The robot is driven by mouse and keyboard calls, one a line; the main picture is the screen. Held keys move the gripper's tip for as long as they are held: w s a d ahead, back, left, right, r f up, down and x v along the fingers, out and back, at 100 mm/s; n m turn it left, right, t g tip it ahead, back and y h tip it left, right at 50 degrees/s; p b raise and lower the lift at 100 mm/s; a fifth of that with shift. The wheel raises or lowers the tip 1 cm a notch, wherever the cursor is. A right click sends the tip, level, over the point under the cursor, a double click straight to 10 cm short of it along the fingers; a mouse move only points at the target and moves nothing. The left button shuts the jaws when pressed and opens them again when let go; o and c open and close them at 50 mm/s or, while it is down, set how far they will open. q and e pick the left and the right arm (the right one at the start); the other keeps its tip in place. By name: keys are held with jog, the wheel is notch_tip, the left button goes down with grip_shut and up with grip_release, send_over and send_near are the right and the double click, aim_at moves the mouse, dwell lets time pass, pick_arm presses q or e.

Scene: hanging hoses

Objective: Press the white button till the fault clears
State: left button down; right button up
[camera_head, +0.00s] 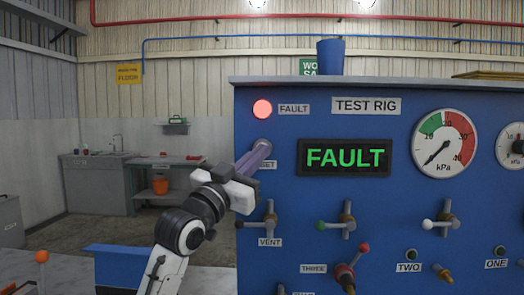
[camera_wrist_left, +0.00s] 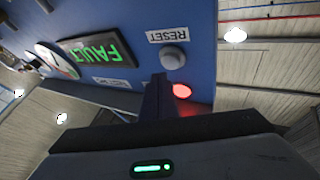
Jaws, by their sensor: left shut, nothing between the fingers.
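The white button (camera_head: 261,143), greyish and round, sits on the blue test rig panel (camera_head: 330,215) above the RESET label, partly covered by my gripper. In the left wrist view the button (camera_wrist_left: 172,58) shows whole beside the RESET label (camera_wrist_left: 167,36). My left gripper (camera_head: 261,153) is shut and empty, its fingertips close by the button; I cannot tell whether they touch it. The fingers (camera_wrist_left: 158,82) also show in the left wrist view. The fault lamp (camera_head: 262,108) glows red and the display (camera_head: 344,158) reads FAULT in green. My right gripper is out of view.
Valve handles stick out from the panel, including the VENT valve (camera_head: 270,221) below my gripper and a red-knobbed lever (camera_head: 345,274). Pressure gauges (camera_head: 443,143) are at the right. A blue bin (camera_head: 330,57) stands on top of the rig. Left of the panel is open floor before a workbench (camera_head: 165,160).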

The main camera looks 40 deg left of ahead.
pick_arm(q)
jog(key=shift+w, duration=0.1)
jog(key=shift+w+a, duration=0.25)
jog(key=shift+w+a+p, duration=0.25)
jog(key=shift+w+p, duration=0.1)
jog(key=shift+w, duration=0.05)
dwell(1.7)
jog(key=shift+d, duration=0.1)
jog(key=shift+s+d, duration=0.4)
jog(key=shift+s, duration=0.35)
jog(key=shift+s, duration=0.1)
jog(key=s+d, duration=0.1)
jog(key=s, duration=0.1)
jog(key=s+d+p, duration=0.1)
jog(key=s, duration=0.1)
jog(key=shift+d, duration=0.3)
jog(key=shift+f, duration=0.1)
